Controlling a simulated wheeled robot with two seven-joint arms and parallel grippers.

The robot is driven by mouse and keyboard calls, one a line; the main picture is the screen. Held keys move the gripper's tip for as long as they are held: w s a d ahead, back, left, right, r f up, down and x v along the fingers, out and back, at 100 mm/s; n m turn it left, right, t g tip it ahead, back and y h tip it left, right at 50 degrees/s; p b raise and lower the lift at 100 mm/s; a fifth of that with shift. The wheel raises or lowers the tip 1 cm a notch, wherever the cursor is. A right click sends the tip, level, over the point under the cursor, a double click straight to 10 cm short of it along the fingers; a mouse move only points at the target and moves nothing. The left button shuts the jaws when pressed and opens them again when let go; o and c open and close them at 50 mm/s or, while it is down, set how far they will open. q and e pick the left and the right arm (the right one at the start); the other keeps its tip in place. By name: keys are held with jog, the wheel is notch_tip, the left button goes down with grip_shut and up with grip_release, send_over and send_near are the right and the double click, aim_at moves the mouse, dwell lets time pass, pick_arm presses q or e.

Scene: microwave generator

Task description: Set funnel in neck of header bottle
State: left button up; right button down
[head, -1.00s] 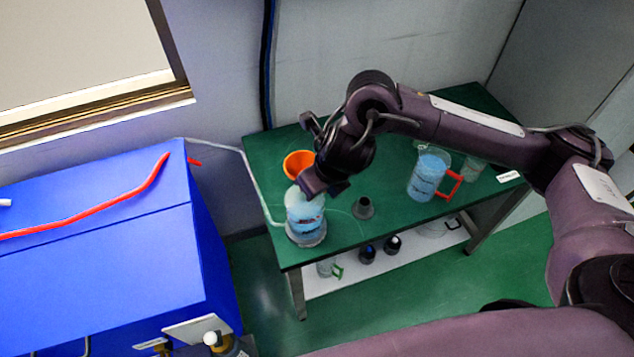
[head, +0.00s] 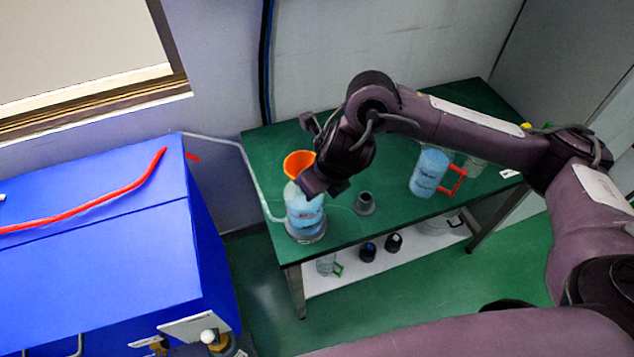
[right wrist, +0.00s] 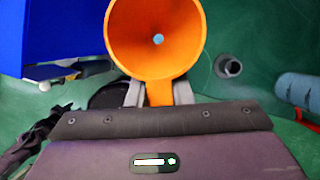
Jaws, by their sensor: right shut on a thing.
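An orange funnel (head: 298,163) is held by my right gripper (right wrist: 159,93), whose two grey fingers are shut on its handle. In the right wrist view the funnel's wide mouth (right wrist: 118,35) faces the camera, with a small pale-blue spot visible through its hole. The header bottle (head: 306,213), clear with blue liquid, stands upright near the left end of the green table. The funnel appears over or just behind the bottle's top in the head view. The bottle's neck and the funnel's spout are hidden, so I cannot tell whether they touch. My left gripper is not in view.
A small grey flanged fitting (head: 364,204) stands right of the bottle on the green table (head: 340,234). A blue jug with a red handle (head: 429,172) is farther right. A large blue cabinet (head: 100,260) is at left, with a pale tube (head: 243,160) running to the table.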

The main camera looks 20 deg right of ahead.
jog(key=shift+f+b, duration=0.3)
jog(key=shift+f, duration=0.05)
jog(key=c, duration=1.2)
grip_release()
jog(key=shift+r, duration=0.2)
jog(key=p+v, duration=0.2)
jog(key=v, duration=0.5)
jog(key=shift+s+r, duration=0.15)
jog(key=shift+r, duration=0.1)
